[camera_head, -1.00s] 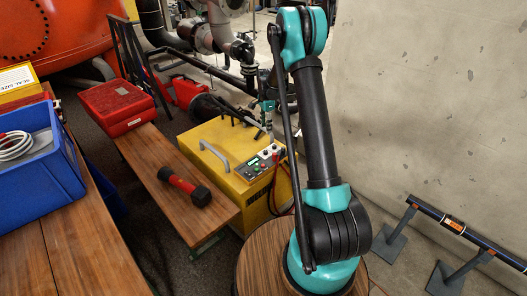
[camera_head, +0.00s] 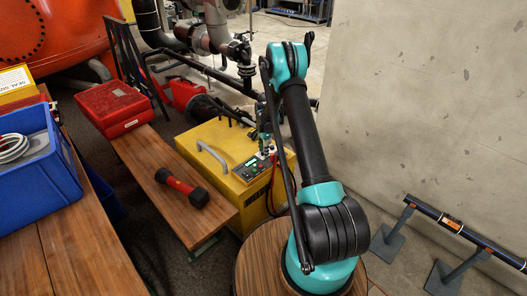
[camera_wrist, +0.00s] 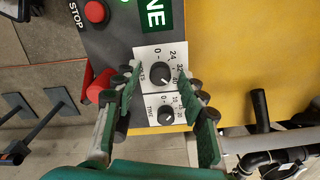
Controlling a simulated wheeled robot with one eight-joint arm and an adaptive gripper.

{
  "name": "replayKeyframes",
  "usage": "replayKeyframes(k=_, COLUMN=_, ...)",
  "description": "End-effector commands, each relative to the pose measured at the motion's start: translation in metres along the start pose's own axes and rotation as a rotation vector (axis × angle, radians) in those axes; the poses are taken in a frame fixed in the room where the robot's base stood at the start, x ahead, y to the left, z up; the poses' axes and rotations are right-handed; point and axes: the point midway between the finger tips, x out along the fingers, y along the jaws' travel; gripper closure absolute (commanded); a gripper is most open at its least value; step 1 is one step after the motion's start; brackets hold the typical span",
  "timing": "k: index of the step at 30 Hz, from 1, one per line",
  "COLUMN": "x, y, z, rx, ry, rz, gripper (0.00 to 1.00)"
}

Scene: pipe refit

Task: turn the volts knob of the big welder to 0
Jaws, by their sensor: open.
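My gripper (camera_wrist: 159,72) is open, with one fingertip on each side of the volts knob; contact cannot be told. In the head view my gripper (camera_head: 265,143) is over the panel.
A red button (camera_wrist: 96,11) marked STOP and a green-lit sign (camera_wrist: 153,15) are above the dials in the wrist view. A grey handle (camera_head: 212,155) rises from the welder's top. A red-and-black dumbbell-like tool (camera_head: 183,187) lies on the bench.

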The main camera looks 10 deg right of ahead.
Motion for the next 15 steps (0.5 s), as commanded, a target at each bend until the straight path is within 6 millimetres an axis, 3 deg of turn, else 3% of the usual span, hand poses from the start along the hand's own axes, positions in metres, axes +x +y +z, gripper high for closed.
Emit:
replayKeyframes(k=8, x=0.0009, y=0.0001, z=0.0000, rx=0.000, ry=0.000, rz=0.000, gripper=0.59)
replayKeyframes(k=15, x=0.0008, y=0.0000, z=0.0000, rx=0.000, ry=0.000, rz=0.000, gripper=0.89)
